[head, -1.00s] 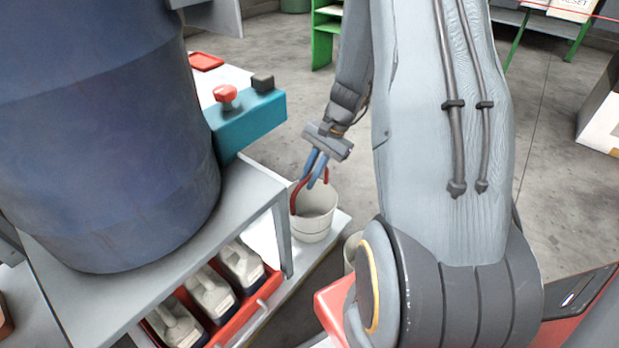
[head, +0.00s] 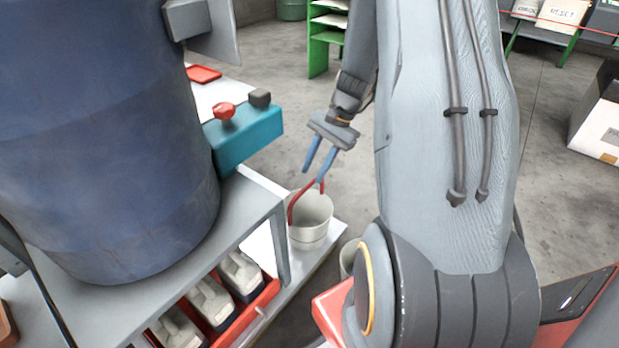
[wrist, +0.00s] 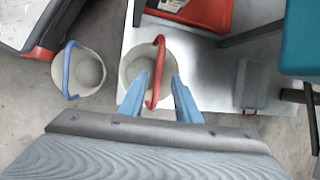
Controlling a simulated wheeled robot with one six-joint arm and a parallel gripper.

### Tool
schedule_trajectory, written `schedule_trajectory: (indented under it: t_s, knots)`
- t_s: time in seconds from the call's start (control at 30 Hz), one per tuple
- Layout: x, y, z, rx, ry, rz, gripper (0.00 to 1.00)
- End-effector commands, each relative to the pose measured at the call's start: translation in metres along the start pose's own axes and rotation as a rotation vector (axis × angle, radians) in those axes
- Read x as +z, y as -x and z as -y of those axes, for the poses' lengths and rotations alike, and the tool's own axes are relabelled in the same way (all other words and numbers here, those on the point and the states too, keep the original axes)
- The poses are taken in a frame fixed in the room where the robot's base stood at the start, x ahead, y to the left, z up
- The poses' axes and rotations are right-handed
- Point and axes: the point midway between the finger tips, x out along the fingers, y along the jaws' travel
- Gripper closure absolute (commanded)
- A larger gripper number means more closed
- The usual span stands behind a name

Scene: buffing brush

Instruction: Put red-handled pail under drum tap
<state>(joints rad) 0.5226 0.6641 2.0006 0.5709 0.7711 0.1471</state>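The red-handled pail (head: 311,232) is whitish and stands upright on a pale low platform (head: 318,262), beside the drum stand. Its red handle (head: 291,212) is raised. In the wrist view the pail (wrist: 132,66) lies just beyond my fingertips, and the handle (wrist: 157,62) runs up between them. My gripper (head: 314,176) is open above the pail, its two blue fingers apart with a gap around the handle (wrist: 159,84). The blue drum (head: 100,150) rests on a grey stand at left. I cannot make out its tap.
A teal box (head: 245,140) with a red knob juts out beside the drum. A second pail with a blue handle (wrist: 68,72) stands on the floor close to the platform. Open floor lies beyond my arm.

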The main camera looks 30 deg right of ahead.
Motion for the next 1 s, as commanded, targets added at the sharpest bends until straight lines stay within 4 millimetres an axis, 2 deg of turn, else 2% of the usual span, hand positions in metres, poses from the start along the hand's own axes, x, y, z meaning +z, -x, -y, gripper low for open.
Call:
schedule_trajectory:
  t_s: [0.03, 0.1, 0.3, 1.0]
  knots:
    - [0.001, 0.013, 0.0, -0.001, 0.0, -0.002, 0.7]
    - [0.0, 0.025, 0.0, -0.002, -0.001, -0.002, 0.7]
    - [0.0, 0.046, 0.0, 0.0, 0.0, 0.0, 0.7]
    - [0.0, 0.05, 0.0, 0.0, 0.0, 0.0, 0.7]
